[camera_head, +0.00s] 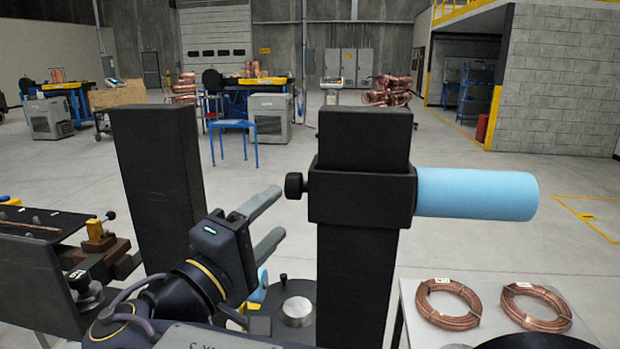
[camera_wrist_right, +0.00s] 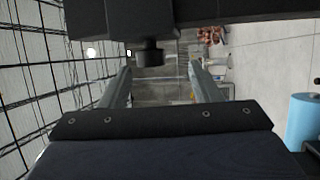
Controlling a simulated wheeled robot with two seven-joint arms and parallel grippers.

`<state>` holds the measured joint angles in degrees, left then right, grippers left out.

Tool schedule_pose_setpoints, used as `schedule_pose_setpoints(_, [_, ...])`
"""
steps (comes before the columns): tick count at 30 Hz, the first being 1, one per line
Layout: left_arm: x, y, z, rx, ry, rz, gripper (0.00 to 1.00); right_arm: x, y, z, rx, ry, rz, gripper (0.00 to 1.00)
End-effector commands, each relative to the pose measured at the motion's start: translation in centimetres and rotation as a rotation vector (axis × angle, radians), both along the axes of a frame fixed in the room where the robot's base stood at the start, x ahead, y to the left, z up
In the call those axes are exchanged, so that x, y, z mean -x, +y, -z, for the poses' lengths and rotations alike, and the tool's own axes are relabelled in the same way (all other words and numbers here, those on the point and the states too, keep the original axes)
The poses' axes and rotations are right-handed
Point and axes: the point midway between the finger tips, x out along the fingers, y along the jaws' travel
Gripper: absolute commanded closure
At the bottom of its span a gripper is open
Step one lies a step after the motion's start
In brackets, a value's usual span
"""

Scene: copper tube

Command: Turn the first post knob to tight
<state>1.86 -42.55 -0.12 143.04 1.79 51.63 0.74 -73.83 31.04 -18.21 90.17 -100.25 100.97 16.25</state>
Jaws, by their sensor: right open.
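The black knob (camera_head: 295,186) sticks out from the left side of a black collar (camera_head: 330,198) around the dark upright post (camera_head: 357,275). My right gripper (camera_head: 281,211) is open and empty just left of the post. Its fingers point toward the post, with the upper fingertip close to the knob and the lower one below it. In the right wrist view the knob (camera_wrist_right: 150,54) shows ahead, between the lines of the two open fingers (camera_wrist_right: 160,72), apart from both. A light blue cylinder (camera_head: 478,194) extends right from the collar. My left gripper is not seen.
A second dark post (camera_head: 158,190) stands to the left, behind my right arm. Copper coils (camera_head: 448,303) lie on a pale table at lower right. A bench with clamps and tools (camera_head: 55,240) is at lower left.

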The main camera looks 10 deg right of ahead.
Motion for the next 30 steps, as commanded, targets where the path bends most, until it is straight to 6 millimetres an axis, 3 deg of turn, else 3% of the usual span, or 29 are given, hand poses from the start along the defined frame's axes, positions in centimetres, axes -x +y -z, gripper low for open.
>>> schedule_pose_setpoints(1, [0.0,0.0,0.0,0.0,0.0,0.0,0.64,0.4,0.9,-0.5,0.014,-0.031,-0.007,0.43])
schedule_pose_setpoints(4, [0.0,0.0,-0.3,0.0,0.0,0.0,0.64,0.2,1.0,-1.2,0.025,-0.055,-0.01,0.43])
schedule_pose_setpoints(18, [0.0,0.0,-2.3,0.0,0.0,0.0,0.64,-4.6,-3.3,-2.7,0.025,-0.051,-0.009,0.43])
schedule_pose_setpoints(28, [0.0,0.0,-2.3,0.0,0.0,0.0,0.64,-5.0,-3.6,-2.7,0.024,-0.052,-0.011,0.43])
schedule_pose_setpoints(30, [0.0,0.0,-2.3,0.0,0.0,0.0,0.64,-5.0,-3.6,-2.7,0.024,-0.052,-0.011,0.5])
